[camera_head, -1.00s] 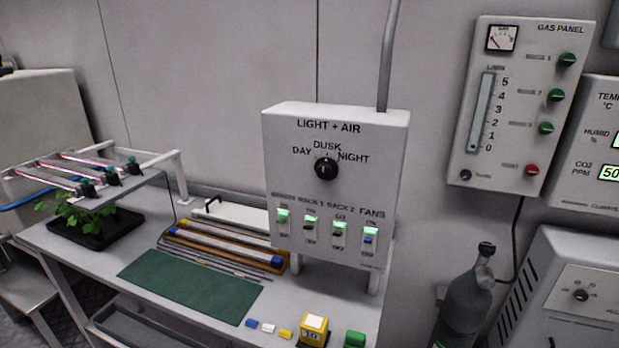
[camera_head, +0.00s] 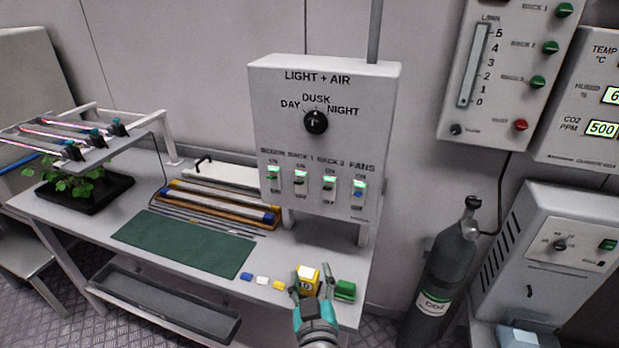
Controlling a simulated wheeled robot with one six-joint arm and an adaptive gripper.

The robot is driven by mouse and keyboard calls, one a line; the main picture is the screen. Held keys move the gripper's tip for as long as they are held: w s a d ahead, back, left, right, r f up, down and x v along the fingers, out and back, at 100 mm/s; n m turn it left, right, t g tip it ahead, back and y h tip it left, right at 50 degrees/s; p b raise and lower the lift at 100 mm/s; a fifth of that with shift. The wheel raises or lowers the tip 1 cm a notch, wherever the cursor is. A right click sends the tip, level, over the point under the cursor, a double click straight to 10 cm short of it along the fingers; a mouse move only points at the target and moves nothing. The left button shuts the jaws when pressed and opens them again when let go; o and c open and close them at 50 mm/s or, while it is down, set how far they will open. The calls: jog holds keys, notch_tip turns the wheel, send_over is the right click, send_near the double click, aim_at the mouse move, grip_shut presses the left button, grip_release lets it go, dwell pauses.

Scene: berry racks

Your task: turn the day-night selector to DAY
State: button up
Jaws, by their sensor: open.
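The day-night selector (camera_head: 316,121) is a round black knob on the pale LIGHT + AIR box (camera_head: 268,90). The labels DAY, DUSK and NIGHT arch over it from left to right. Its pointer looks roughly upward, near DUSK, but the mark is small. My gripper (camera_head: 311,287) shows at the bottom centre, open, well below the knob and apart from it.
Several lit toggle switches (camera_head: 301,181) sit below the knob. The bench holds a green mat (camera_head: 184,243), a rod tray, small coloured blocks and a green block (camera_head: 345,290). A gas cylinder (camera_head: 449,265) stands at right, below the gas panel (camera_head: 500,75). Space before the knob looks clear.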

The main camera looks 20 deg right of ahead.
jog(key=w+a+r+m+h, duration=0.1)
jog(key=w+r+m+h, duration=0.15)
jog(key=r, duration=0.35)
jog(key=w+a+r+m+h, duration=0.1)
jog(key=w+r+m, duration=0.15)
jog(key=r, duration=0.45)
jog(key=m+g+h, duration=0.3)
jog(key=m+h, duration=0.1)
jog(key=m, duration=0.1)
send_near(312, 128)
jog(key=x, duration=0.8)
jog(key=shift+w+d, duration=0.2)
jog(key=shift+c, duration=0.2)
grip_shut()
